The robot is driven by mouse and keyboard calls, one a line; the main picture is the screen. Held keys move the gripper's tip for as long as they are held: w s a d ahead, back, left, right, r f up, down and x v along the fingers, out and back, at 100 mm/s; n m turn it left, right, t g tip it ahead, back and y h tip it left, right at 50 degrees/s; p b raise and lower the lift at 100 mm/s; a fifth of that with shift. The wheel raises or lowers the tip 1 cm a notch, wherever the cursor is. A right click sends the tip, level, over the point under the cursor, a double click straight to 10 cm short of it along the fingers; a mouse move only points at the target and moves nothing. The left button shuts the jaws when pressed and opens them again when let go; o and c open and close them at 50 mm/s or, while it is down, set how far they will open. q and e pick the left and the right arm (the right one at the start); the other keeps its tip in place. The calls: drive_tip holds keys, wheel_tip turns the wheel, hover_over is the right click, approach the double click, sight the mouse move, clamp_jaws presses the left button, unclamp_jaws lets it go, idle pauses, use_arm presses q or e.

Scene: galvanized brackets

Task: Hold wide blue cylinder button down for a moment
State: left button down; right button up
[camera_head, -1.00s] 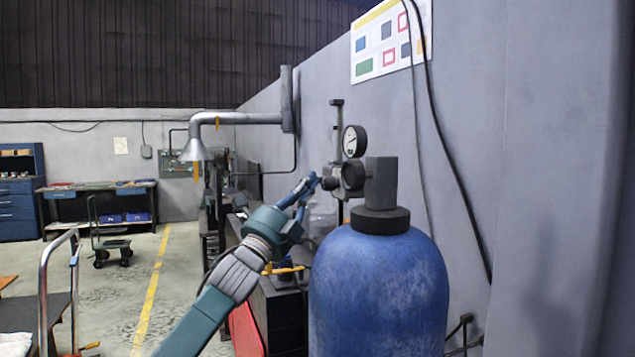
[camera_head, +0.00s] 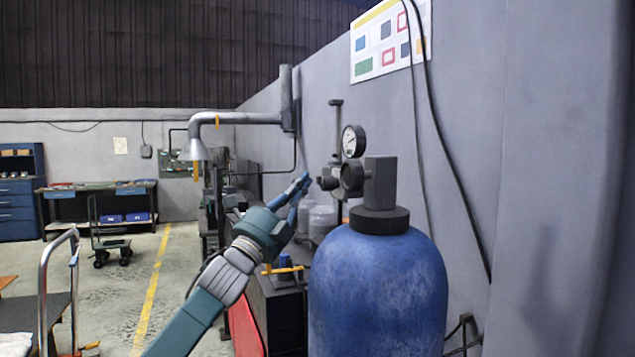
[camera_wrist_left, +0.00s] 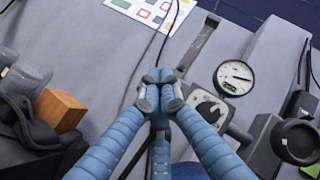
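The wide blue cylinder (camera_head: 378,290) stands upright by the wall, with a dark collar and grey valve block (camera_head: 381,185) on top. A dark round regulator part (camera_head: 351,178) sticks out left of the valve, with a white-faced gauge (camera_head: 353,141) above it. The gauge (camera_wrist_left: 235,77) and a dial-like face (camera_wrist_left: 209,108) also show in the left wrist view. I cannot clearly single out which part is the button. My left gripper (camera_head: 305,180) is shut and empty, just left of the regulator fittings, with a small gap. Its blue fingertips (camera_wrist_left: 159,88) meet in the wrist view. My right gripper is out of view.
A grey wall with a poster (camera_head: 391,40) and hanging black cables (camera_head: 440,140) is behind the cylinder. A grey duct arm (camera_head: 240,118) reaches over the cluttered dark bench at left. A trolley (camera_head: 112,245) stands on the open floor.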

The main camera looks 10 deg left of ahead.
use_arm(q)
drive_tip(key=s+a, duration=0.1)
drive_tip(key=a, duration=0.1)
drive_tip(key=s+a, duration=0.1)
drive_tip(key=a, duration=0.1)
drive_tip(key=shift+s, duration=0.4)
